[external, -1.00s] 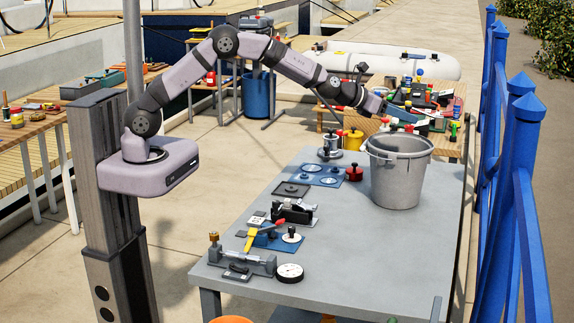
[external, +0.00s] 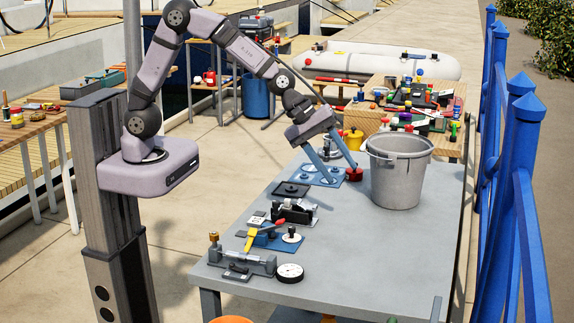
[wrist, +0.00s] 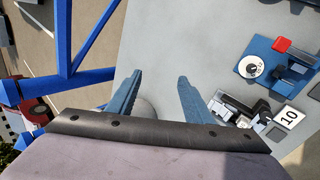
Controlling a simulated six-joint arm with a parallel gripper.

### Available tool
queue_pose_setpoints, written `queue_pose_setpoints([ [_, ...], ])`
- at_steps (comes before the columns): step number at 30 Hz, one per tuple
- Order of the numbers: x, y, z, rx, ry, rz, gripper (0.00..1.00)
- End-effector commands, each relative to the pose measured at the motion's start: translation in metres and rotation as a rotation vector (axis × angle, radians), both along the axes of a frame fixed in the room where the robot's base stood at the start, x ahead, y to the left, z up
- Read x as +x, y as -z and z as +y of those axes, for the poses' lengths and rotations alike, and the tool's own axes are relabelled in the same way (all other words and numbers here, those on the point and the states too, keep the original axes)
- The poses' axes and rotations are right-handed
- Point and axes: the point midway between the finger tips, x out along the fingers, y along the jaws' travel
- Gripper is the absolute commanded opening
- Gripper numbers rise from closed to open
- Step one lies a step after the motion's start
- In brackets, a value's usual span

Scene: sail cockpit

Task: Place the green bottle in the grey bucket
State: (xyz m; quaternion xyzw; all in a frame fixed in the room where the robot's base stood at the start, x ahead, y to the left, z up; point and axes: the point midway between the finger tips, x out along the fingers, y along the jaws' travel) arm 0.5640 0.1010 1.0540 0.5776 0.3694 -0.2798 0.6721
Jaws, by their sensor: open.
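The grey bucket (external: 398,185) stands upright at the far right part of the grey table in the external view. Its inside is mostly hidden by its front wall. I cannot make out the green bottle in any view. My gripper (external: 339,175) is left of the bucket, pointing down over the blue plates. Its blue fingers are spread apart with nothing seen between them. In the wrist view my gripper (wrist: 160,77) is also open, above the grey table top, with a rounded grey shape partly hidden behind it.
A red round knob (external: 354,175) is close to the right finger. A yellow pot (external: 353,140) stands behind it. Hardware with a yellow handle (external: 251,236) and a white dial (external: 289,273) lie nearer. The blue fence (external: 522,150) runs along the right. The front right table is clear.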

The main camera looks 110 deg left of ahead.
Motion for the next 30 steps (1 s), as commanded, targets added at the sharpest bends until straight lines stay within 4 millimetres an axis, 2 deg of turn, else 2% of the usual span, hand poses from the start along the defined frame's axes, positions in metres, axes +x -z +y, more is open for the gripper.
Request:
queue_pose_setpoints([
  [1, -0.022, 0.004, -0.019, 0.060, 0.139, 0.054, 0.46],
  [6, -0.107, 0.026, -0.067, 0.258, 0.660, 0.234, 0.46],
  [12, -0.203, 0.044, -0.095, 0.413, 1.222, 0.388, 0.46],
  [15, -0.240, 0.050, -0.100, 0.455, 1.434, 0.436, 0.46],
  [18, -0.265, 0.053, -0.101, 0.479, 1.582, 0.464, 0.46],
  [21, -0.279, 0.055, -0.101, 0.491, 1.671, 0.481, 0.46],
  [30, -0.285, 0.056, -0.101, 0.496, 1.711, 0.487, 0.46],
])
